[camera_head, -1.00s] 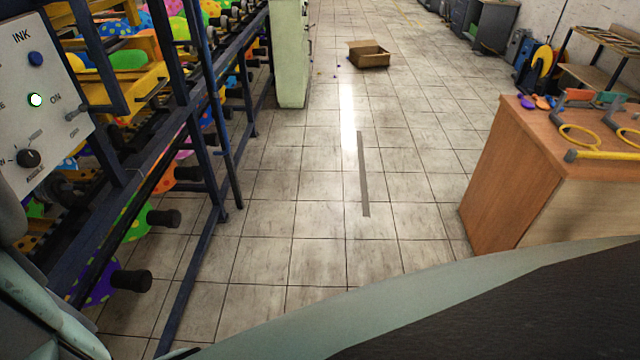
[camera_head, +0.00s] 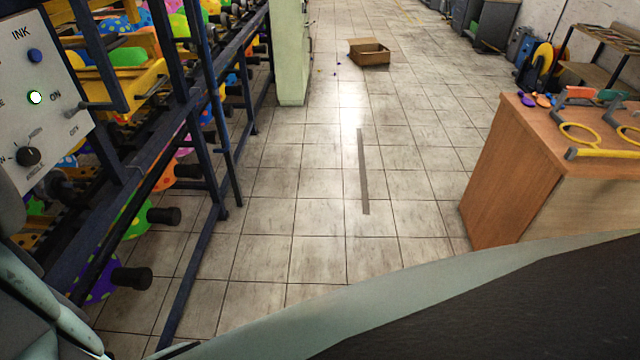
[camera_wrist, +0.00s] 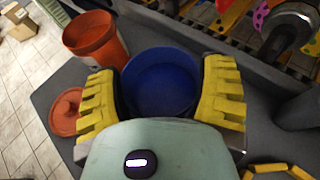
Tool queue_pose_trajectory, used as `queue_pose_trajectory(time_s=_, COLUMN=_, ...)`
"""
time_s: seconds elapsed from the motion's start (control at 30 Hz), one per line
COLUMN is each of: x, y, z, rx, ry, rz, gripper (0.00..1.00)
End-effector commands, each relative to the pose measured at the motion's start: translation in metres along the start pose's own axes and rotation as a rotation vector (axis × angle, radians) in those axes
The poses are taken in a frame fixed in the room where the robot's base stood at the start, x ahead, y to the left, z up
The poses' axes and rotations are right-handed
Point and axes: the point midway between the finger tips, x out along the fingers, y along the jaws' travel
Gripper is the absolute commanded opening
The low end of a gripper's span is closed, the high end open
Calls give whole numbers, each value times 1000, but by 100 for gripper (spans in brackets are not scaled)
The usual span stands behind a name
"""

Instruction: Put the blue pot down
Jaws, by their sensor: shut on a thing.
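In the wrist view the blue pot (camera_wrist: 162,84) sits between the two yellow ribbed fingers of my gripper (camera_wrist: 165,95). The fingers are shut on it from the left and right sides. Its round open top faces the camera and the inside looks plain dark blue. It is over a dark grey surface (camera_wrist: 50,92); I cannot tell whether its base touches that surface. The blue pot and my gripper do not show in the head view.
An orange pot (camera_wrist: 95,38) stands just left of the blue pot, with an orange lid (camera_wrist: 66,110) below it. The balloon machine (camera_head: 190,110) is on the left in the head view.

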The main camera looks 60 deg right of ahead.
Motion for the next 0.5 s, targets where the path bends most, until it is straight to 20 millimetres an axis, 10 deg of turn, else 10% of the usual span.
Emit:
queue_pose_trajectory(time_s=0.03, x=0, y=-2, z=-2, rx=3, ry=-2, rz=-4, gripper=29)
queue_pose_trajectory(time_s=0.07, x=0, y=-2, z=-1, rx=2, ry=0, rz=-4, gripper=78)
queue_pose_trajectory(time_s=0.3, x=-1, y=-2, z=-2, rx=2, ry=0, rz=-6, gripper=100)
queue_pose_trajectory(time_s=0.5, x=-1, y=-3, z=-2, rx=2, ry=0, rz=-6, gripper=100)
